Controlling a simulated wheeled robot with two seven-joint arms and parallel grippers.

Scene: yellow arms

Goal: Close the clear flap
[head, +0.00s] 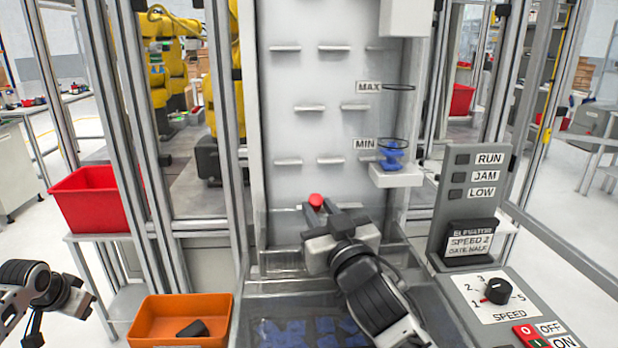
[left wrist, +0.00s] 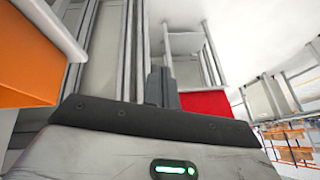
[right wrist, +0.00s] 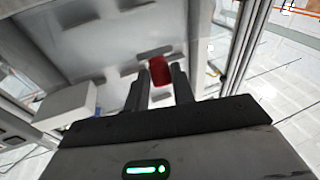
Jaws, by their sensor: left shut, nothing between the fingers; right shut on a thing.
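The clear flap (head: 283,229) looks like a see-through panel at the lower front of the white machine; its edges are faint and its exact tilt is hard to tell. A red knob (head: 316,200) stands at its upper part. My right gripper (head: 325,213) is shut on the red knob, which shows between its fingertips in the right wrist view (right wrist: 160,70). The hand hides part of the panel. Blue pieces (head: 325,328) lie in the hopper below. My left gripper (left wrist: 161,86) is shut and empty, away at the lower left of the head view.
An orange bin (head: 141,321) with a dark object (head: 193,328) stands left of the hopper. A red bin (head: 88,201) sits farther left. A control panel with a speed dial (head: 498,290) and signs (head: 471,242) stands at the right. Metal posts (head: 143,130) flank the machine.

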